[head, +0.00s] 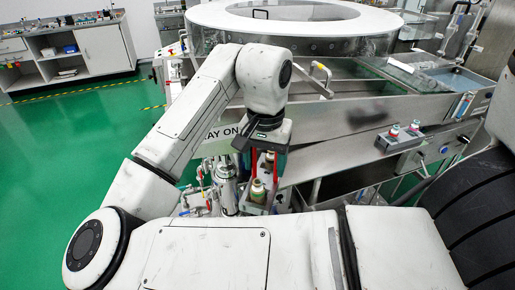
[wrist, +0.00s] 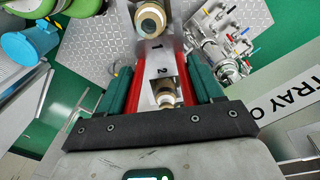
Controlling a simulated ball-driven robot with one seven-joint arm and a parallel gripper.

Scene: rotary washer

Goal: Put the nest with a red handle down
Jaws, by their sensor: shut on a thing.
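The nest (head: 256,208) hangs below my wrist in the head view, with a green-brown vial standing in it. Its red handle (head: 281,166) rises to my gripper (head: 266,150). In the wrist view, my gripper (wrist: 160,82) has its green jaws shut on the outer sides of the red handle (wrist: 186,90). The nest's grey plate (wrist: 163,50) is marked 1 and 2 and holds a vial at each mark. The underside of the nest is hidden, so I cannot tell whether it touches anything.
A steel bench (head: 350,125) with a raised edge lies behind my gripper. Another grey nest (head: 400,139) with capped vials sits on its front side at right. A round washer (head: 300,20) stands behind. Metal valves and pipes (head: 222,185) stand close left of the held nest.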

